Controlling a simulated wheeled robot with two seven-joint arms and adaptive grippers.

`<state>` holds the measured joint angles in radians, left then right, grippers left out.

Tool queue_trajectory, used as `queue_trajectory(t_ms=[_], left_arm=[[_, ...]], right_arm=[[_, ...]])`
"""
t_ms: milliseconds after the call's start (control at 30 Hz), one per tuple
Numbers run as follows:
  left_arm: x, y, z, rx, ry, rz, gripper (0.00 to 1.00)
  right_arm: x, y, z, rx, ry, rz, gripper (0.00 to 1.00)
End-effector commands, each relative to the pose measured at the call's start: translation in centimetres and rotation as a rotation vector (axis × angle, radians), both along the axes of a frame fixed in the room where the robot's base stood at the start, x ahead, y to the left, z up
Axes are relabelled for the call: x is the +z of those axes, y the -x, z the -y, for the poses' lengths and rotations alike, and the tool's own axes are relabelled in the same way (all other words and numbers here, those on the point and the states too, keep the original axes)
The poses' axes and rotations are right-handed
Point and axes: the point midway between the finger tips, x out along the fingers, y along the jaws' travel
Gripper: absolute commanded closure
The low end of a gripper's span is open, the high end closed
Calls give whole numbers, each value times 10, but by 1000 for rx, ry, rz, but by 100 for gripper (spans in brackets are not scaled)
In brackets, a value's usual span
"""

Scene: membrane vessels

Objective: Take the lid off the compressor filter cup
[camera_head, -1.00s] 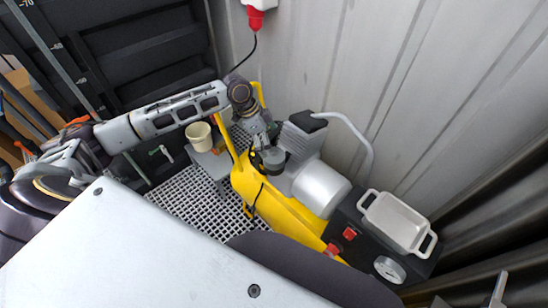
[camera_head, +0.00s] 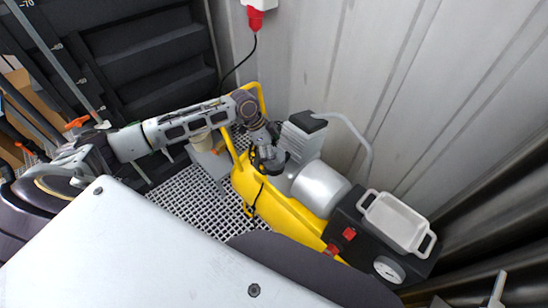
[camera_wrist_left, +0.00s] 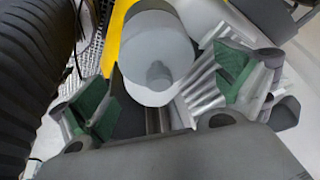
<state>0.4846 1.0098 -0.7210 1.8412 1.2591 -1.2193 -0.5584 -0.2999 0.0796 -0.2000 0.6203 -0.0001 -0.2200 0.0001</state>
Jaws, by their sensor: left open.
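The compressor (camera_head: 320,190) stands on a yellow frame (camera_head: 270,208) by the wall. My left gripper (camera_head: 268,160) is over the frame, left of the compressor's silver cylinder, and largely covers the filter cup there. In the left wrist view my left gripper (camera_wrist_left: 165,92) is open, its green-padded fingers wide apart. A pale grey round lid (camera_wrist_left: 150,28) with a grey knob (camera_wrist_left: 158,73) lies ahead, between and beyond the fingertips. I see no grip on it, and cannot tell how close the fingers are to the knob. My right gripper is not in view.
A white two-handled tray (camera_head: 397,222) sits on the dark control box, above a gauge (camera_head: 389,268). A pale panel (camera_head: 130,245) fills the lower left. A grey pipe (camera_head: 350,127) arches behind the compressor.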

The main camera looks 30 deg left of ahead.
Motion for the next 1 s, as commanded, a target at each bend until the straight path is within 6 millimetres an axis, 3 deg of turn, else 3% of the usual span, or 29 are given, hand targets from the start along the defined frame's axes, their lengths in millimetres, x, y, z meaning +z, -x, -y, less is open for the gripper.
queue_trajectory(t_ms=[300, 833, 1000], left_arm=[[-31, -3, 8, 0, 1, 0, 1], [-35, -3, 9, 0, 0, 0, 1], [-35, -3, 9, 0, 0, 0, 20]], right_arm=[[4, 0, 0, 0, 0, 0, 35], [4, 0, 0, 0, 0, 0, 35], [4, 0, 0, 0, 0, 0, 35]])
